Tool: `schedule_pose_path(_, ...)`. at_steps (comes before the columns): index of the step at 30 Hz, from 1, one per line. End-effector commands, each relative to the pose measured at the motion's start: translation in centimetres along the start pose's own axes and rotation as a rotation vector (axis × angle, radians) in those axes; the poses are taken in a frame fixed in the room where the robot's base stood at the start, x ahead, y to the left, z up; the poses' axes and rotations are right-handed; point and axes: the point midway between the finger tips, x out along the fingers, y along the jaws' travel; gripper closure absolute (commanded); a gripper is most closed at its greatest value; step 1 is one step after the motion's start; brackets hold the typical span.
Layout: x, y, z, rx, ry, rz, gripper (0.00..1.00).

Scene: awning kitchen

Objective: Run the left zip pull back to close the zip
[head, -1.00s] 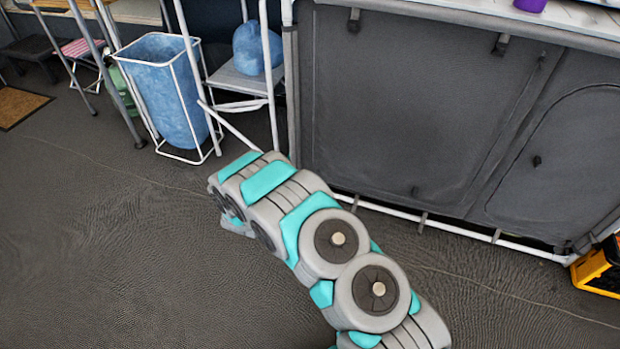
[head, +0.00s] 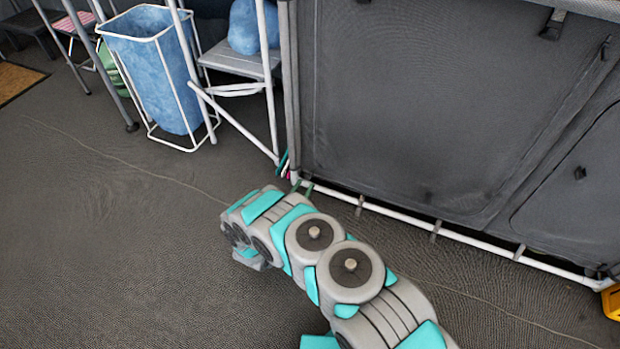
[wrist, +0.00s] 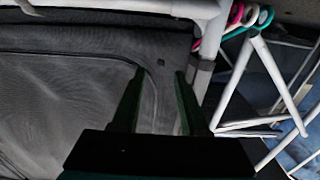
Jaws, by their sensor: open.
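The dark grey fabric cupboard (head: 400,90) stands on a white tube frame, with a left panel and a right door. A small dark tab (head: 428,195) low on the left panel may be the left zip pull; it is too faint to be sure. My gripper (wrist: 160,74) is open and empty in the wrist view, its two dark green fingers facing the fabric near a curved seam. A small dark spot (wrist: 161,62) on the fabric lies just beyond the fingertips; I cannot tell what it is. In the head view my arm mostly hides the gripper.
A white wire stand with a blue bag (head: 160,70) and a grey step stool (head: 240,62) stand left of the cupboard. Pink and teal coils (wrist: 250,15) hang beside its frame. A yellow item (head: 611,302) is at the right edge. The floor at left is clear.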

Motion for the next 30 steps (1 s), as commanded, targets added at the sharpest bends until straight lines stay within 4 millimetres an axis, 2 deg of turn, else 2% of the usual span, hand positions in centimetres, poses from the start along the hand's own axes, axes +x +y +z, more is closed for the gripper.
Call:
schedule_pose_path(3, 2.0, 0.1, 0.1, 0.003, 0.000, 0.002, 0.56)
schedule_pose_path(9, 4.2, -0.1, 0.0, 0.002, 0.000, -0.001, 0.56)
schedule_pose_path(20, 4.9, -0.1, 0.0, 0.000, 0.000, -0.002, 0.56)
schedule_pose_path(30, 4.8, -0.1, 0.0, 0.000, 0.000, -0.002, 0.92)
